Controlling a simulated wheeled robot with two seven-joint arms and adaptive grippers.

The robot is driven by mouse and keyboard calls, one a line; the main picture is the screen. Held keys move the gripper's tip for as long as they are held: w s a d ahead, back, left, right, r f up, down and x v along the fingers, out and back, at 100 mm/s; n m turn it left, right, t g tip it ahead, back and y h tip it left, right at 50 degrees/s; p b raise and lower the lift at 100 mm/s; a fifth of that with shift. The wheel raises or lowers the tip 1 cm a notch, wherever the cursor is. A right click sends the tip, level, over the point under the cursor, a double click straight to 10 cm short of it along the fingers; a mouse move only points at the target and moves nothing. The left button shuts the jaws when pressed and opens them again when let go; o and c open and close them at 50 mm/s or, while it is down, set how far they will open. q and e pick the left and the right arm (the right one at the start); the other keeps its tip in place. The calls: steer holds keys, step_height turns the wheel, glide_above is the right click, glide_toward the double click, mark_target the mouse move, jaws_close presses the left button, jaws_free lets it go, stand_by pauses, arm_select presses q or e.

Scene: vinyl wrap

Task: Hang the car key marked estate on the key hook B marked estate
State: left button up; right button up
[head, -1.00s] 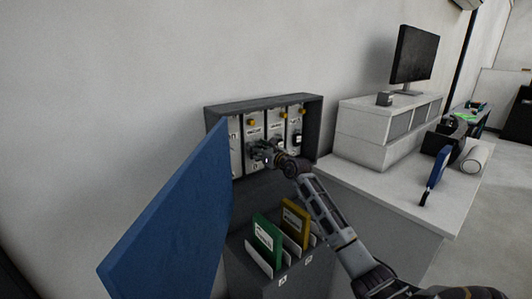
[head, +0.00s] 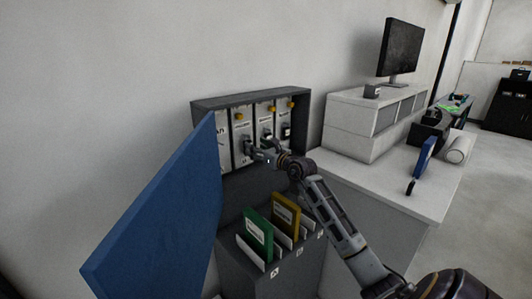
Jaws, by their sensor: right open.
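The open key cabinet (head: 250,102) on the wall has upright pale panels with yellow hooks, among them a left one (head: 239,116), a middle one (head: 271,109) and a right one (head: 291,104). A dark key (head: 247,145) hangs low on the left one's panel, another (head: 266,135) on the middle panel and another (head: 286,131) on the right. The labels are too small to read, so I cannot tell which says estate. My right gripper (head: 262,150) is open in front of the left and middle panels, close to the keys. Contact is unclear. My left gripper is out of view.
The blue cabinet door (head: 160,205) swings out at the left. Below, a grey holder (head: 283,272) carries a green folder (head: 258,232) and a yellow one (head: 287,215). A white counter (head: 395,190) with a monitor (head: 402,48) stands at the right.

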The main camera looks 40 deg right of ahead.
steer(key=shift+s+d, duration=0.2)
steer(key=shift+s, duration=2.3)
